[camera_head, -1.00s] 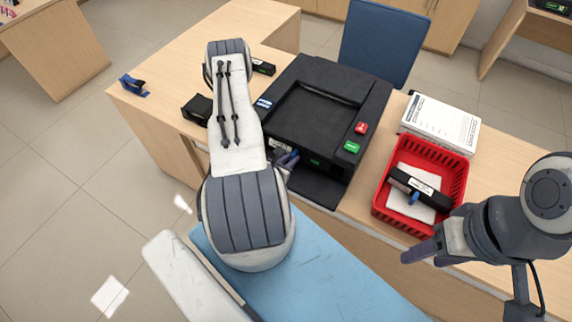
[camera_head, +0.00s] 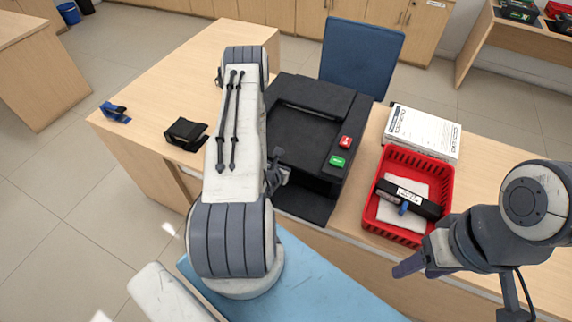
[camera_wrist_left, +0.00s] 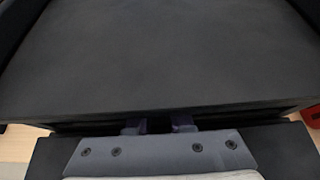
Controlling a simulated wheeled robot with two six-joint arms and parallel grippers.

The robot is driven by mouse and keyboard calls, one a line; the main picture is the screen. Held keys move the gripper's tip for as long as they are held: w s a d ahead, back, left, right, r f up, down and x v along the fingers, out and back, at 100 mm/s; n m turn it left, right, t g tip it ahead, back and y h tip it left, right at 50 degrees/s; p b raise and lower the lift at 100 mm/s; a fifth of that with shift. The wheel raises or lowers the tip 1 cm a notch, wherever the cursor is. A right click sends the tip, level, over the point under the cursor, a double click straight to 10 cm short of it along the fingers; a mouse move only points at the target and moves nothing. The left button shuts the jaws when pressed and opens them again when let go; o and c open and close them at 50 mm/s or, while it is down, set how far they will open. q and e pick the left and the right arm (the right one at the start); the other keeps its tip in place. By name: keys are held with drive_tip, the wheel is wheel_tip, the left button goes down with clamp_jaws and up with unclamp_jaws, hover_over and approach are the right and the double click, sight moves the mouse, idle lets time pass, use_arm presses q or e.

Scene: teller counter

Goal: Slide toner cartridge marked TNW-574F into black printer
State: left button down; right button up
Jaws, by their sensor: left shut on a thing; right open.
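The black printer (camera_head: 308,125) stands on the counter, partly behind my left arm. Its front flap (camera_head: 305,203) lies folded down. My left gripper (camera_head: 276,178) is at the printer's front, partly hidden by my arm. In the left wrist view its fingertips (camera_wrist_left: 160,126) are at the opening under the printer's top. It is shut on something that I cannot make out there. A black toner cartridge (camera_head: 425,205) with a white label and blue tab lies in the red basket (camera_head: 449,178); its marking is too small to read. My right gripper (camera_head: 408,268) is open and empty, below the basket.
A stack of white papers (camera_head: 424,130) lies behind the basket. A black item (camera_head: 187,133) and a blue item (camera_head: 115,112) are on the left counter. A blue chair (camera_head: 360,58) stands behind the printer. The left counter has free room.

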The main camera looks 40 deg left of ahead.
use_arm(q)
drive_tip(key=shift+w+r, duration=0.1)
idle(0.3)
drive_tip(key=c, duration=0.7)
unclamp_jaws()
drive_tip(key=b+v, duration=0.2)
drive_tip(key=v, duration=0.3)
drive_tip(key=shift+s, duration=0.35)
drive_tip(key=p+v, duration=0.4)
drive_tip(key=shift+r, duration=0.25)
drive_tip(key=shift+s+d, duration=0.15)
drive_tip(key=shift+s, duration=0.15)
